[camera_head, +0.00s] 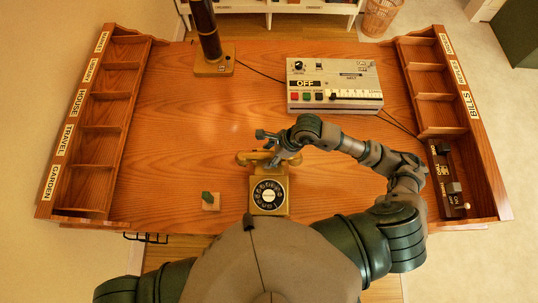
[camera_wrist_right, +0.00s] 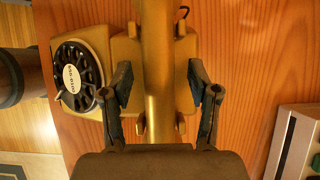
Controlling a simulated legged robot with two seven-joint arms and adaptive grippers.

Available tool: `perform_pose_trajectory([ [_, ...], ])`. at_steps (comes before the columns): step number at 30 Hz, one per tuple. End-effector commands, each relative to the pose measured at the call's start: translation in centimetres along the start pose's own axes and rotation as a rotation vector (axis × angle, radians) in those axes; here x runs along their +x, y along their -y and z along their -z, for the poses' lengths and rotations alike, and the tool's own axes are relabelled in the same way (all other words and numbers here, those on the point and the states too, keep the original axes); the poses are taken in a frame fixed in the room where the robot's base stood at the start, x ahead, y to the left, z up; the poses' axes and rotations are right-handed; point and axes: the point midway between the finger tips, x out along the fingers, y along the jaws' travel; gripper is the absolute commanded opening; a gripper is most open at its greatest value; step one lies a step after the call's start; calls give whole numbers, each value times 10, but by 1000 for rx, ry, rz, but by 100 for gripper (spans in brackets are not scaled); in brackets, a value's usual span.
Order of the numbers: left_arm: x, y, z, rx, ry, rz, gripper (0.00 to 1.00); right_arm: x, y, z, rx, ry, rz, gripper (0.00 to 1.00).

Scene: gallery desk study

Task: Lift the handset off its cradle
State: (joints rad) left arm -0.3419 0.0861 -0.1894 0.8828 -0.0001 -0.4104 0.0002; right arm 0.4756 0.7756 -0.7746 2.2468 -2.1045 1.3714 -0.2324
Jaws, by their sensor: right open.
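A mustard-yellow rotary telephone (camera_head: 281,203) stands on the wooden desk, its black dial facing my body. Its handset (camera_head: 243,157) lies crosswise on the cradle at the back, partly hidden by my right gripper (camera_head: 275,150). In the right wrist view the handset (camera_wrist_right: 160,60) runs top to bottom through the middle, over the cradle prongs, with the dial (camera_wrist_right: 78,76) to its left. My right gripper (camera_wrist_right: 160,85) is open, one finger on each side of the handset, with gaps between fingers and handset. My left gripper is not in view.
A grey control box (camera_head: 335,84) with coloured buttons stands at the back right, behind my right arm. A dark cylinder on a wooden base (camera_head: 214,66) stands at the back left. A small block with a green top (camera_head: 210,201) lies left of the telephone. Labelled racks line both sides.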

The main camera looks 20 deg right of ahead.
Motion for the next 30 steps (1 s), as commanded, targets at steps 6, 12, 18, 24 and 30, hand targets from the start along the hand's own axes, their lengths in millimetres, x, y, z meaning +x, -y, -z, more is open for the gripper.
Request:
perform_pose_trajectory([
  [6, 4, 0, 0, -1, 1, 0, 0, 2, 0, 2, 0, 0, 0, 60],
  [12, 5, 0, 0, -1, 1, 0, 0, 3, 0, 2, 0, 0, 0, 60],
  [18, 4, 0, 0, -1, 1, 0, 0, 2, 0, 2, 0, 0, 0, 50],
  [24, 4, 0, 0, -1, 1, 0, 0, 2, 0, 2, 0, 0, 0, 0],
  [30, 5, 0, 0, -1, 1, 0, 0, 2, 0, 1, 0, 1, 1, 0],
])
